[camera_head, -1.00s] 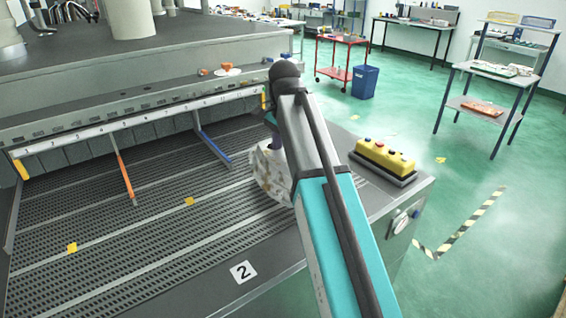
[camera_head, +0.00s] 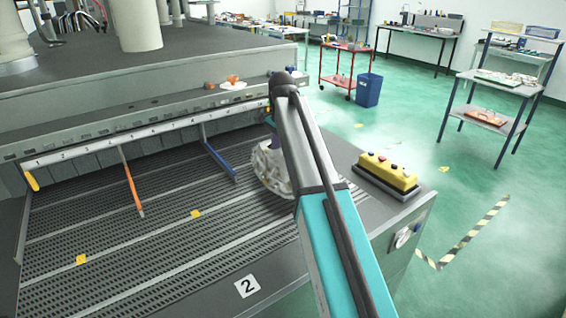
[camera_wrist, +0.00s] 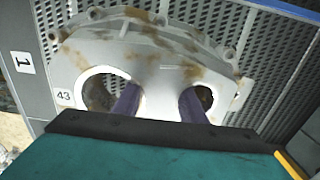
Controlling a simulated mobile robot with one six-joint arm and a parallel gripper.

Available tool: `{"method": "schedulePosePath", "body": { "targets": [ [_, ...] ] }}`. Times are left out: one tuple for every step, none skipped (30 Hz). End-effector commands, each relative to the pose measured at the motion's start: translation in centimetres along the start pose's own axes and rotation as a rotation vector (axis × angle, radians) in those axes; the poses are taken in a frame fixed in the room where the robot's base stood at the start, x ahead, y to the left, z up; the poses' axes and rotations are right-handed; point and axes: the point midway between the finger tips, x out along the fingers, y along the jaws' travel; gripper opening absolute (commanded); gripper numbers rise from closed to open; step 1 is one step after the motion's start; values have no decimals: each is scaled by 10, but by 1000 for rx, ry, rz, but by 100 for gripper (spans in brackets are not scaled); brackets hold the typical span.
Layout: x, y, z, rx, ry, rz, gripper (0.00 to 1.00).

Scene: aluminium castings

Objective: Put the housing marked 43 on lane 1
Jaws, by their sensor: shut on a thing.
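The housing marked 43 (camera_wrist: 140,55) is a pale grey casting with brown stains, bolt lugs along its rim and two round openings. Its 43 label (camera_wrist: 64,97) shows at its left edge in the wrist view. My gripper (camera_wrist: 158,92) is shut on it, one purple finger at each opening. In the head view the housing (camera_head: 268,168) hangs or stands at the right of the slotted bed, partly hidden by my arm; I cannot tell whether it touches the bed. A 2 sign (camera_head: 247,286) marks the front edge.
A yellow button box (camera_head: 387,172) stands on the right ledge. A numbered rail (camera_head: 110,139) runs along the back.

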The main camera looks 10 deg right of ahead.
Motion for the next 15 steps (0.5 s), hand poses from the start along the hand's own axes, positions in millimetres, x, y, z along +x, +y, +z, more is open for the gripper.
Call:
{"method": "schedulePosePath", "body": {
  "targets": [
    [-4,-7,-3,0,1,-1,0],
    [-3,-9,-4,0,1,-1,0],
    [-2,-12,-6,0,1,-1,0],
    [-2,-14,-7,0,1,-1,0],
    [-2,-16,-7,0,1,-1,0],
    [-1,-18,-8,0,1,-1,0],
    [-1,-19,-9,0,1,-1,0],
    [-1,-20,-9,0,1,-1,0],
    [0,-21,-10,0,1,-1,0],
    [0,-22,-10,0,1,-1,0],
    [0,-22,-10,0,1,-1,0],
    [0,-22,-10,0,1,-1,0],
    [0,-22,-10,0,1,-1,0],
    [0,-22,-10,0,1,-1,0],
    [0,-22,-10,0,1,-1,0]
  ]
}}
